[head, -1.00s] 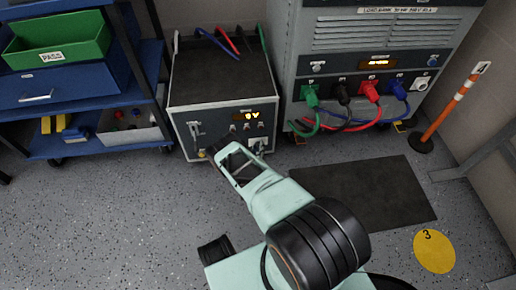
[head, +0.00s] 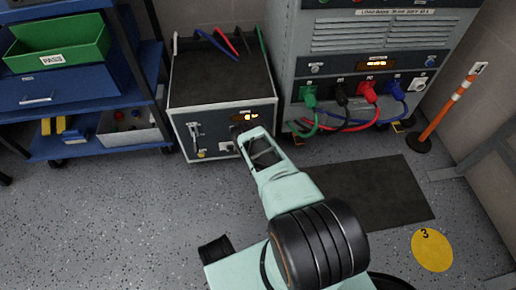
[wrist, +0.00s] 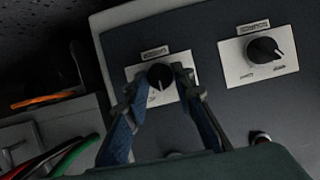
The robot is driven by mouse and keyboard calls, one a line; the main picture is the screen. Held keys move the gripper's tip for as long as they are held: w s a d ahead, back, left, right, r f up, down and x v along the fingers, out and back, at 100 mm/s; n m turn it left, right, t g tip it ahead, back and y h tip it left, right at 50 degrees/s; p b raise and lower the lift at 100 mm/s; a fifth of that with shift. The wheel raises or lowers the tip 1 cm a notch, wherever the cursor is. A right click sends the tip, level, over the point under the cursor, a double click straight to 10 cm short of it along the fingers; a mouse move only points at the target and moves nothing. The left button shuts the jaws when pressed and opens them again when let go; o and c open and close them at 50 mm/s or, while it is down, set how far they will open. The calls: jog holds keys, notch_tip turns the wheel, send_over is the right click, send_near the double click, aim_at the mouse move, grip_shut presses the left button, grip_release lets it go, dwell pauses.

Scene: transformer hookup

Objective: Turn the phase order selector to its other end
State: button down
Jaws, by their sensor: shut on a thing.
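The grey power box (head: 220,80) stands on the floor, its front panel carrying a lit display (head: 246,117). In the wrist view, a black knob (wrist: 160,74) sits on a white plate with a small label above it, too blurred to read. Its white pointer line aims roughly down in the picture. My gripper (wrist: 158,84) is shut on this knob, one finger on each side; it also shows at the panel in the head view (head: 243,134). A second knob (wrist: 263,50) sits on its own plate to the right, its pointer aimed right and slightly down. I cannot tell which label names phase order.
A load bank (head: 368,48) with green, black, red and blue plugged cables stands right of the box. A blue shelf (head: 85,146) is at left. An orange-white post (head: 447,108) stands at right. A dark mat (head: 375,195) lies on open floor.

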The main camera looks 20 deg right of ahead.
jog(key=shift+d+m+t+y+b, duration=0.25)
jog(key=shift+m+t+y, duration=0.35)
jog(key=shift+m, duration=0.7)
jog(key=shift+d+m+t+y+b, duration=0.15)
jog(key=shift+m+t+y+b, duration=0.15)
jog(key=shift+m+y, duration=0.8)
jog(key=shift+m, duration=0.3)
jog(key=c, duration=1.6)
grip_release()
jog(key=shift+f, duration=0.1)
jog(key=shift+r, duration=5.05)
jog(key=shift+c, duration=0.3)
